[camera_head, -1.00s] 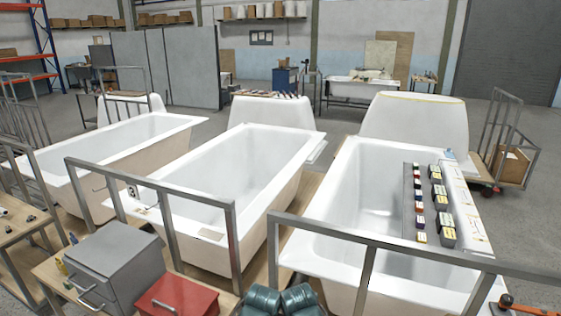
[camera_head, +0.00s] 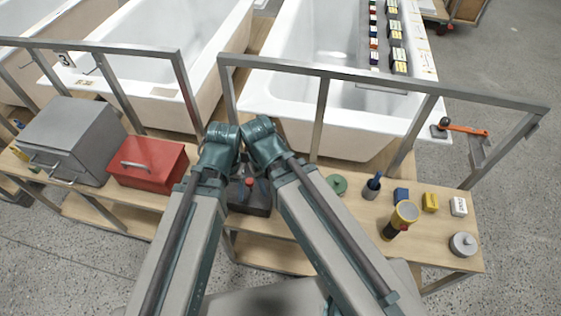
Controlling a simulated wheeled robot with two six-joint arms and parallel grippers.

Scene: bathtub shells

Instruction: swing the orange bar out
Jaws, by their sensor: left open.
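The orange bar (camera_head: 466,129) is a short lever with a dark round end at its left. It lies roughly level at the near right corner of the right-hand tub (camera_head: 300,112), behind the metal rail. My left gripper (camera_head: 238,170) shows only in small part between my two raised arms, low over the bench and far to the left of the bar. It is open and touches nothing that I can make out. My right arm rises just right of it, and its gripper is not visible. Nothing of mine touches the bar.
A metal rail (camera_head: 380,77) crosses between me and the tub. The wooden bench (camera_head: 340,205) bears a red box (camera_head: 148,163), a grey cabinet (camera_head: 72,139), a yellow-topped cylinder (camera_head: 401,219), a round lidded tin (camera_head: 463,245) and small blocks. Open floor lies at the right.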

